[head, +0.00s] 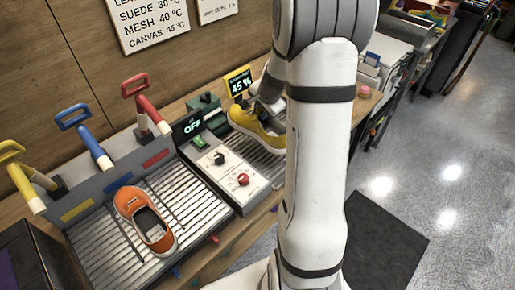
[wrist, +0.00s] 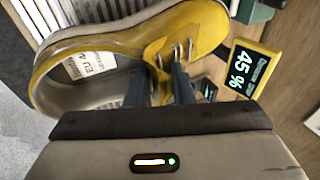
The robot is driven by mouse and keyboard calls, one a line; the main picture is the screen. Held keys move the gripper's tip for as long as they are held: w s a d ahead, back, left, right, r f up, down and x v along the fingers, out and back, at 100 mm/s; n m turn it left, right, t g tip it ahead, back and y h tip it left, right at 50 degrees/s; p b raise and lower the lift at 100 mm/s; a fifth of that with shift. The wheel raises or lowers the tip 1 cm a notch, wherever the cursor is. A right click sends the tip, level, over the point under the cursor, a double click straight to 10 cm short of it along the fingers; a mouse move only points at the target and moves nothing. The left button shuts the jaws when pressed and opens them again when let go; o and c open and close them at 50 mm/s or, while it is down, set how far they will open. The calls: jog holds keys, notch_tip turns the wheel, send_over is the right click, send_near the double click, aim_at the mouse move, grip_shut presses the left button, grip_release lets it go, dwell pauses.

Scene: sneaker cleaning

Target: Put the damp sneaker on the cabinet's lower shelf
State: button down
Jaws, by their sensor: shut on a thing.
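A yellow sneaker (head: 243,118) is at the right-hand slatted rack, beside a small display reading 45 %. My gripper (head: 266,108) is on the sneaker, partly hidden by my own arm in the head view. In the wrist view, my gripper's fingers (wrist: 162,84) are shut on the lace side of the yellow sneaker (wrist: 202,27), whose opening and inner label face the camera. I cannot tell whether its sole touches the slats. I cannot clearly make out the cabinet or its lower shelf.
An orange sneaker (head: 147,218) lies on the left slatted rack. Blue (head: 84,136), red (head: 146,105) and yellow (head: 24,178) levers stand behind it. A control box (head: 230,175) with knobs divides the racks. The 45 % display (wrist: 248,68) is close to my gripper. Open floor lies right.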

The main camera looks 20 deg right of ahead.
notch_tip(320, 180, down, 10)
jog(key=b, duration=0.3)
jog(key=shift+s+d+r, duration=0.1)
jog(key=shift+s+r, duration=0.05)
jog(key=shift+r, duration=0.1)
jog(key=shift+f, duration=0.1)
jog(key=c, duration=1.3)
grip_release()
jog(key=shift+o, duration=0.2)
